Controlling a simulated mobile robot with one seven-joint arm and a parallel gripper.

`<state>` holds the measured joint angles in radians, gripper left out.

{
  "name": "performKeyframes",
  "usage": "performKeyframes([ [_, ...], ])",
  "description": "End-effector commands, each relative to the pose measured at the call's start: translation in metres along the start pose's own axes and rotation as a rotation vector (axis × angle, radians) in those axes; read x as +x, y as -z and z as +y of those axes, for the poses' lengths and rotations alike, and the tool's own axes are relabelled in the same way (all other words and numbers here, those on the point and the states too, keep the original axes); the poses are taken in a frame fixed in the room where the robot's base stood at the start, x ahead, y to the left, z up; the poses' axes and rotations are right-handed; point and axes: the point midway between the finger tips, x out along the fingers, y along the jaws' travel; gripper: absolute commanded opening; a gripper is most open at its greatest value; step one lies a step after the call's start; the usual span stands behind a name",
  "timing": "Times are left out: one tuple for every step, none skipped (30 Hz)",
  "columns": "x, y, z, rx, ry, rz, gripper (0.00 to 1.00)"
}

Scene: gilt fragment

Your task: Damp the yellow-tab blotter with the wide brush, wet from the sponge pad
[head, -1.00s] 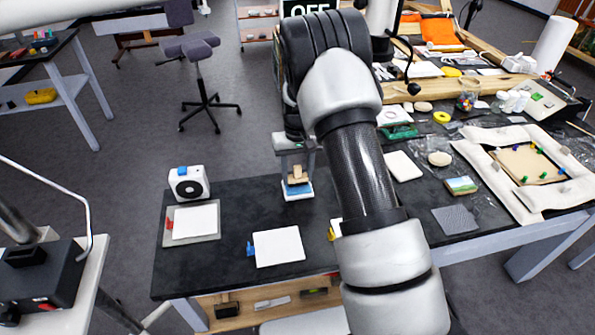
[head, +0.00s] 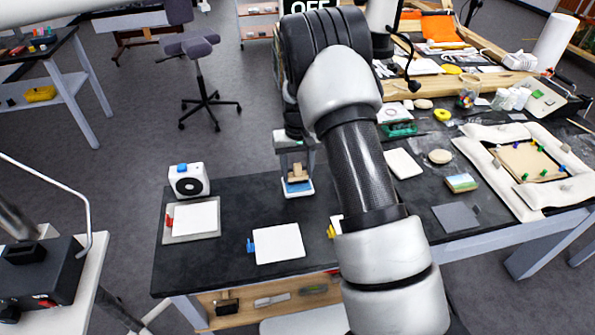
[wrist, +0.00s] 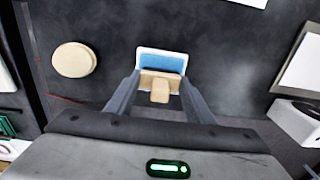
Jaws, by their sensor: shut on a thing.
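My gripper (wrist: 159,98) is shut on the wide brush (wrist: 160,87), a pale wooden piece between the two fingers. In the head view, my gripper (head: 295,160) holds the brush (head: 298,172) at the blue sponge pad (head: 298,187), which lies in a white tray. The sponge pad also shows just past the brush in the wrist view (wrist: 162,64). I cannot tell whether the bristles touch the pad. The yellow-tab blotter (head: 336,222) is mostly hidden behind my arm; its yellow tab (head: 331,231) shows at its left edge.
A blue-tab blotter (head: 278,243) and a red-tab blotter (head: 196,217) lie left of it on the dark bench (head: 235,200). A white box with a round black front (head: 188,180) stands at the back left. Several small items crowd the bench's right side.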

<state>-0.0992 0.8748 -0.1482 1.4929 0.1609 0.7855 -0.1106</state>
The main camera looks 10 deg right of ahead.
Motion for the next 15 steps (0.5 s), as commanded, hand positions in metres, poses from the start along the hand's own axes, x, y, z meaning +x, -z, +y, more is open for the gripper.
performKeyframes([
  [0.0011,0.0001,0.0000,0.000,0.000,0.000,0.30],
  [0.0015,0.0001,0.0001,0.000,0.000,0.000,0.30],
  [0.0020,0.0001,0.0001,0.000,0.000,0.000,0.30],
  [0.0023,0.0001,0.0001,0.000,0.000,0.000,0.30],
  [0.0027,0.0001,0.0001,0.000,0.000,0.000,0.30],
  [0.0032,0.0001,0.0001,0.000,0.000,0.000,0.30],
  [0.0035,0.0001,0.0001,0.000,0.000,0.000,0.30],
  [0.0039,0.0001,0.0001,0.000,0.000,0.000,0.30],
  [0.0044,0.0001,0.0001,0.000,0.000,0.000,0.30],
  [0.0048,0.0001,0.0001,0.000,0.000,0.000,0.30],
  [0.0051,0.0001,0.0001,0.000,0.000,0.000,0.30],
  [0.0056,0.0001,0.0001,0.000,0.000,0.000,0.30],
  [0.0059,0.0001,0.0001,0.000,0.000,0.000,0.30],
  [0.0063,0.0001,0.0001,0.000,0.000,0.000,0.30],
  [0.0068,0.0001,0.0001,0.000,0.000,0.000,0.30],
])
